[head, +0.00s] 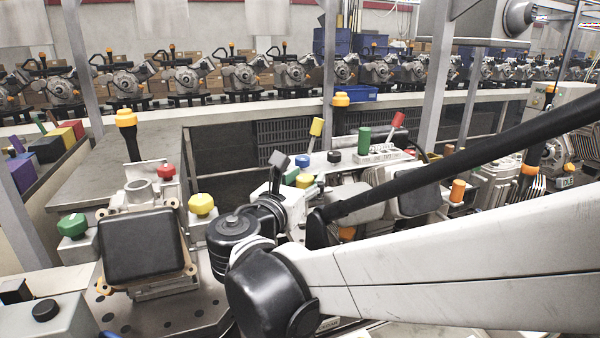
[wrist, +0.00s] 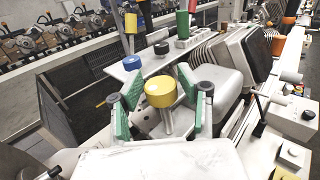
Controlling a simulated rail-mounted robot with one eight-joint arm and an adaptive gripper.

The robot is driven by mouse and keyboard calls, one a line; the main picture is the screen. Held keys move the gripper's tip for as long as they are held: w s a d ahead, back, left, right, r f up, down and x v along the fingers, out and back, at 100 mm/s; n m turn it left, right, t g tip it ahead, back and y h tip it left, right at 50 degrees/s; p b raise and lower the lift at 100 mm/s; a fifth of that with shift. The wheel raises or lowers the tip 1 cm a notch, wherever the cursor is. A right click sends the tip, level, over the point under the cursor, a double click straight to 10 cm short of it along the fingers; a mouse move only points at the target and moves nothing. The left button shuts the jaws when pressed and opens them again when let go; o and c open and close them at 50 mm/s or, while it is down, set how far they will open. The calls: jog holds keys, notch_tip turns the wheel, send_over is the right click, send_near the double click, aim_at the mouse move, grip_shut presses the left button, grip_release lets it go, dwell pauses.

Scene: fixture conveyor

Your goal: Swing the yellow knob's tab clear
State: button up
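The yellow knob (wrist: 160,95) is a round cap, centred between the green-padded fingers of my gripper (wrist: 161,80) in the wrist view. The fingers are spread, with a visible gap on each side of the knob. A narrow grey piece (wrist: 168,122) extends from under the knob towards the camera; I cannot tell whether it is the tab. In the head view the same knob (head: 304,180) shows just beyond my wrist, which hides most of my gripper there.
A blue knob (wrist: 131,62), a black knob (wrist: 161,48) and a green cylinder (wrist: 182,25) stand just behind. A grey rounded casing (wrist: 215,84) lies close on the right. Another yellow knob (head: 201,204) stands on the left fixture beside a black pad (head: 141,246).

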aim_at(309, 175)
jog(key=shift+x, duration=1.55)
grip_shut()
